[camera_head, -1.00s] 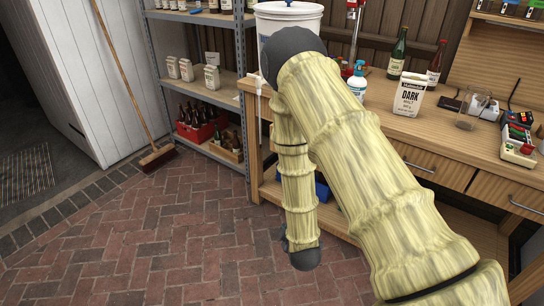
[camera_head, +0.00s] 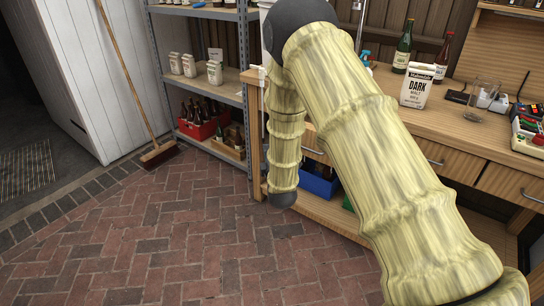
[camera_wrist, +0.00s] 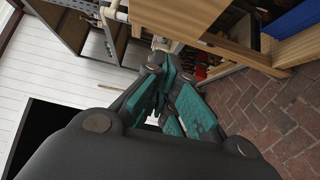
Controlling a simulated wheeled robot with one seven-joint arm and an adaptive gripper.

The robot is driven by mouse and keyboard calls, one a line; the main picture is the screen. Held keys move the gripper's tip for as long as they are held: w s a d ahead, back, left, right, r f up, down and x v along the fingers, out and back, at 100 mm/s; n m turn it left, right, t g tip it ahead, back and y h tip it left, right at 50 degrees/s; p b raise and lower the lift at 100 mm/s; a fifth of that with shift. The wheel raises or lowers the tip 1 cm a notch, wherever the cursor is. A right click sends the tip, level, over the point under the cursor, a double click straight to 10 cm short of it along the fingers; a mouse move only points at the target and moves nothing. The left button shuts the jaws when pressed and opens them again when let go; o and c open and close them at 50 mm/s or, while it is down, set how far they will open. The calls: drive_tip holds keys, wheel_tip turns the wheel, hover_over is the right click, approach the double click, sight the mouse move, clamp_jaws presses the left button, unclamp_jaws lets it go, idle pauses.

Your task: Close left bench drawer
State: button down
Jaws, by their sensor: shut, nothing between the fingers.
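The wooden bench (camera_head: 455,134) stands at the right in the head view. Its front has drawers with metal handles; one drawer front (camera_head: 443,163) shows beside my arm and another (camera_head: 512,184) is farther right. The left end of the bench front, with the left drawer, is mostly behind my arm, so I cannot tell how far that drawer is open. My gripper (camera_wrist: 165,78) is shut and empty in the wrist view, its teal fingers close together. A wooden part of the bench (camera_wrist: 215,32) lies just beyond the fingers; I cannot tell whether they touch it.
A broom (camera_head: 160,153) leans nearby. The brick floor (camera_head: 150,240) is clear.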

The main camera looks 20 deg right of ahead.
drive_tip(key=w+d, duration=0.3)
drive_tip(key=w, duration=0.3)
drive_tip(key=shift+w+d, duration=0.3)
drive_tip(key=shift+d, duration=0.05)
drive_tip(key=shift+a, duration=0.1)
drive_tip(key=w+d+b, duration=0.1)
drive_tip(key=w+d, duration=0.3)
drive_tip(key=d, duration=0.1)
drive_tip(key=w+d+b, duration=0.1)
drive_tip(key=w+d, duration=0.3)
drive_tip(key=d, duration=0.1)
drive_tip(key=w+d+b, duration=0.2)
drive_tip(key=w+d, duration=0.1)
drive_tip(key=d, duration=0.2)
drive_tip(key=shift+w+d+f, duration=0.1)
drive_tip(key=shift+w+d, duration=0.15)
drive_tip(key=shift+w, duration=0.15)
drive_tip(key=shift+w+d, duration=0.15)
drive_tip(key=shift+d+r, duration=0.15)
drive_tip(key=shift+r, duration=0.2)
drive_tip(key=shift+r, duration=0.1)
